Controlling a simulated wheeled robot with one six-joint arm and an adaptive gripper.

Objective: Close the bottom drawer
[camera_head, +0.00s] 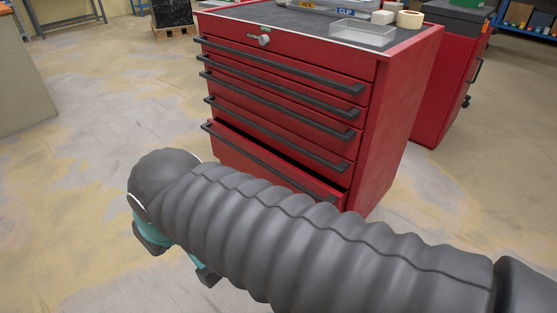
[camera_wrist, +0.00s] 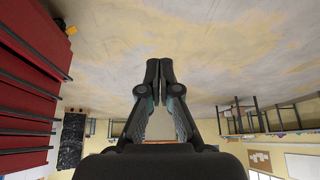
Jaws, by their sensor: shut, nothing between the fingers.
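The red tool cabinet (camera_head: 393,110) stands in the middle of the head view, its front facing left and toward me. Its bottom drawer (camera_head: 230,152) stands partly out, with a dark gap along its top edge and a black bar handle. My arm covers the drawer's lower right part. The drawers above look shut. My gripper (camera_wrist: 159,70) is shut and empty in the wrist view, its fingertips together over bare floor. In the head view it is mostly hidden behind my arm at the lower left, apart from the drawer. The cabinet also shows at the left of the wrist view.
A clear tray (camera_head: 363,33) and tape rolls lie on the cabinet top. A second red cabinet (camera_head: 446,80) stands behind at the right. A grey cabinet (camera_head: 22,85) is at the far left. The floor left of the drawers is clear.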

